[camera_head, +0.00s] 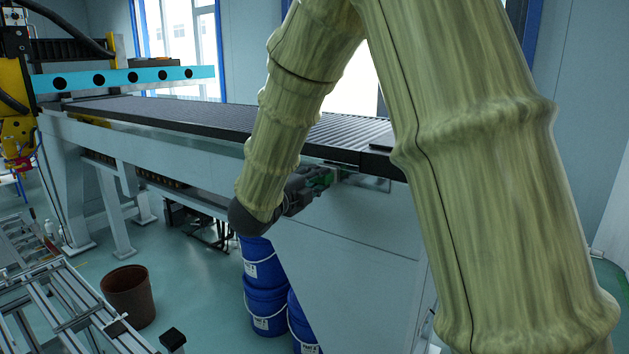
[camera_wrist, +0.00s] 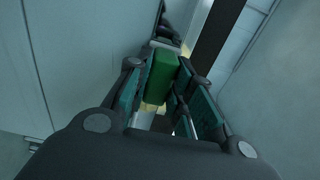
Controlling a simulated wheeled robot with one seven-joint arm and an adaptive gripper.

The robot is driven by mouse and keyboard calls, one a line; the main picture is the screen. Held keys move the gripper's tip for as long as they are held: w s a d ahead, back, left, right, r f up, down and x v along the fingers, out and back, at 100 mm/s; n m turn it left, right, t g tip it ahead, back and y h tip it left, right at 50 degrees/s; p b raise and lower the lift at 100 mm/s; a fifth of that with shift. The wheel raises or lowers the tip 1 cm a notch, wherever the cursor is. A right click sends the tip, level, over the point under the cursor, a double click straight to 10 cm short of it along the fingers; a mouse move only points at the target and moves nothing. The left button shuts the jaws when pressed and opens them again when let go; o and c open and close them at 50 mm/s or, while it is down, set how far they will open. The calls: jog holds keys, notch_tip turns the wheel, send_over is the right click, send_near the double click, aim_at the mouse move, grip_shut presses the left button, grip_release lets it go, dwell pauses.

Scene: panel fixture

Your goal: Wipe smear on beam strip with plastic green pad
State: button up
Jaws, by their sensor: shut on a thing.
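My gripper (camera_head: 322,178) is at the side of the long machine, just below the dark edge of its bed. In the wrist view my gripper (camera_wrist: 163,75) is shut on the green pad (camera_wrist: 160,77), which sits upright between the teal-lined fingers. The pad is only a small green patch in the head view. The machine's pale side beam (camera_head: 210,141) runs along under the bed, and the pad is close to its right end. I cannot tell whether the pad touches a surface. I cannot make out the strip or a smear for certain.
The slatted machine bed (camera_head: 200,115) lies above and behind my gripper. Blue drums (camera_head: 265,285) stand on the floor below it. A brown bin (camera_head: 128,295) and a metal frame (camera_head: 70,310) are at lower left. My arm hides much of the right side.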

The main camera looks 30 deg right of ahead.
jog(key=shift+s+d+b, duration=0.25)
jog(key=shift+s, duration=0.35)
jog(key=shift+s+d+b, duration=0.25)
jog(key=shift+s+b, duration=0.05)
jog(key=shift+s, duration=0.3)
jog(key=shift+s+d+b, duration=0.25)
jog(key=shift+s, duration=0.35)
jog(key=shift+f, duration=0.1)
jog(key=shift+w, duration=0.15)
jog(key=shift+w+b, duration=0.15)
jog(key=shift+b, duration=0.15)
jog(key=shift+w+a+b, duration=0.15)
jog(key=shift+w+a, duration=0.25)
jog(key=shift+w, duration=0.45)
jog(key=shift+w+a+b, duration=0.15)
jog(key=shift+w+a, duration=0.25)
jog(key=shift+w, duration=0.4)
jog(key=b+v, duration=0.1)
jog(key=v, duration=0.5)
jog(key=shift+a, duration=0.1)
jog(key=shift+b+v, duration=0.65)
jog(key=shift+v, duration=0.75)
